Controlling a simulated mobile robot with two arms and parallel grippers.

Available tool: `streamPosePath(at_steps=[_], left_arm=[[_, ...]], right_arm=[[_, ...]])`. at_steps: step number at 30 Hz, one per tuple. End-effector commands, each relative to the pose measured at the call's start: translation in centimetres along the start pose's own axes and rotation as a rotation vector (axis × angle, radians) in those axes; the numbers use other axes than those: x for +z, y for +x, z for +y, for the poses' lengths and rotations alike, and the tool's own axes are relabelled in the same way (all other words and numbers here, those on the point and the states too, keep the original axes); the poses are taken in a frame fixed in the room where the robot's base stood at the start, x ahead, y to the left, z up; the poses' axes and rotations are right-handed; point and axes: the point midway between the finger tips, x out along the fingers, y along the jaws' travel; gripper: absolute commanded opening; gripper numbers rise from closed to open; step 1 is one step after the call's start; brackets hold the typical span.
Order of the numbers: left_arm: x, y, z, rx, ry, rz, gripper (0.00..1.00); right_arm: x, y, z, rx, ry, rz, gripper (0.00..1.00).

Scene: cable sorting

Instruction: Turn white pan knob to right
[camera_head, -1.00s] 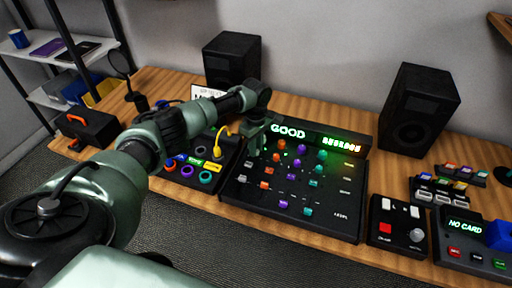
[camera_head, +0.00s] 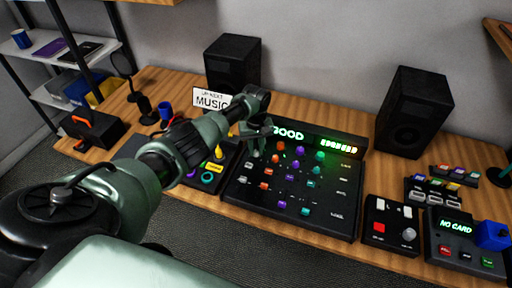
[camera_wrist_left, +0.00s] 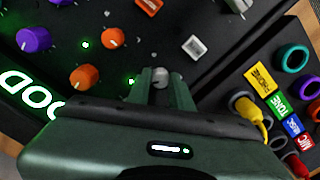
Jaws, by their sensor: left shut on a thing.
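The black mixer panel (camera_head: 335,222) carries rows of orange, purple, teal and white knobs, with a lit green "GOOD" display along its far edge. My left gripper (camera_head: 258,150) is over the panel's far left corner. In the left wrist view its two fingers (camera_wrist_left: 166,84) point down around a white knob (camera_wrist_left: 161,77) and are shut on it. The fingers partly hide this knob, and its label cannot be read. Another white knob (camera_wrist_left: 195,47) and an orange knob (camera_wrist_left: 85,77) are close by, apart from the fingers. My right gripper is not in view.
A socket block with coloured rings (camera_wrist_left: 292,60) and a yellow plug (camera_wrist_left: 250,111) sits close beside my left gripper. Two black speakers (camera_head: 232,64) (camera_head: 415,108) stand at the back. A small switch box (camera_head: 390,225) and a card reader (camera_head: 465,245) are at the right.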

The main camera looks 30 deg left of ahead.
Motion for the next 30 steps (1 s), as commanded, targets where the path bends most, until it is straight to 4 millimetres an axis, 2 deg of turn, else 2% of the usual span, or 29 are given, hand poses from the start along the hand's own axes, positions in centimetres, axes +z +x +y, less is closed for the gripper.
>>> streamPosePath(at_steps=[18,30], left_arm=[[0.02,-0.05,0.07,0.001,0.583,0.0,0.0],[-0.02,-0.06,0.05,0.001,0.871,0.001,0.0]], right_arm=[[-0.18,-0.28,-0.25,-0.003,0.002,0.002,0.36],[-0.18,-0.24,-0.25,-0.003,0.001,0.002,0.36]])
